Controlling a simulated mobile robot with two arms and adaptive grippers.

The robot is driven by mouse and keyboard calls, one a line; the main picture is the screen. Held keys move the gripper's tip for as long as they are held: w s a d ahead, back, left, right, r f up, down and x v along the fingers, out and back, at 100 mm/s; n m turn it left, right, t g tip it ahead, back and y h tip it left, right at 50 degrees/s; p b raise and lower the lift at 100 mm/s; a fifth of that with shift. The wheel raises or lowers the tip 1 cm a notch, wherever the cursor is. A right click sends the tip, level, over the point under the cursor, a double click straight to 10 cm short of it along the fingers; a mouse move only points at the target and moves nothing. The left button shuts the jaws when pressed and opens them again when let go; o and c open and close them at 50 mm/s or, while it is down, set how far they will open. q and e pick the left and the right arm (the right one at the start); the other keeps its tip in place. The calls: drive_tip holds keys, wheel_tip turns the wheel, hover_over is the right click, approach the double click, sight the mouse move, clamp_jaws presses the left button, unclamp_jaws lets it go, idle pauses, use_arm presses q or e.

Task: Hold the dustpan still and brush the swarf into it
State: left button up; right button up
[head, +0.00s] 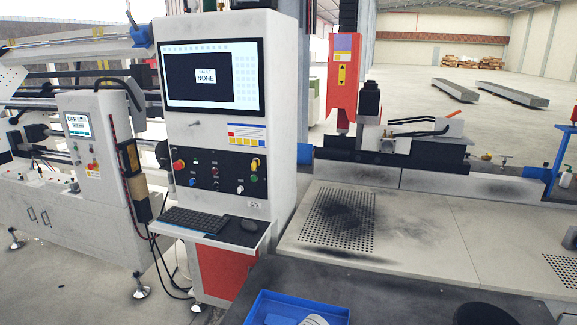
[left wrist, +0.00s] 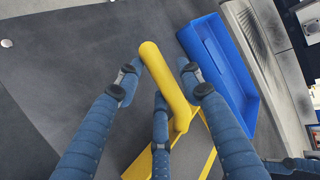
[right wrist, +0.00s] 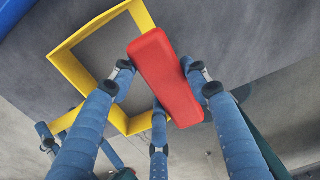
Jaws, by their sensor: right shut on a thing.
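The yellow dustpan (right wrist: 90,38) shows in the right wrist view as a frame with raised edges around a grey floor. Its rounded handle (left wrist: 165,75) lies between the fingers of my left gripper (left wrist: 160,80) in the left wrist view. Those fingers are spread, with a gap beside the handle. My right gripper (right wrist: 158,85) is shut on a red block-shaped brush (right wrist: 165,75), held beside the pan's edge. Its bristles are hidden. I cannot make out any swarf. Neither gripper shows in the head view.
A blue tray (left wrist: 222,75) lies beside the dustpan on the dark grey table; it also shows at the bottom of the head view (head: 262,308) with pale items in it. A control cabinet (head: 228,100) with keyboard shelf and a perforated worktop (head: 420,215) stand beyond.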

use_arm(q)
drive_tip(key=shift+r, duration=0.55)
drive_tip(key=o, duration=0.6)
drive_tip(key=shift+v, duration=4)
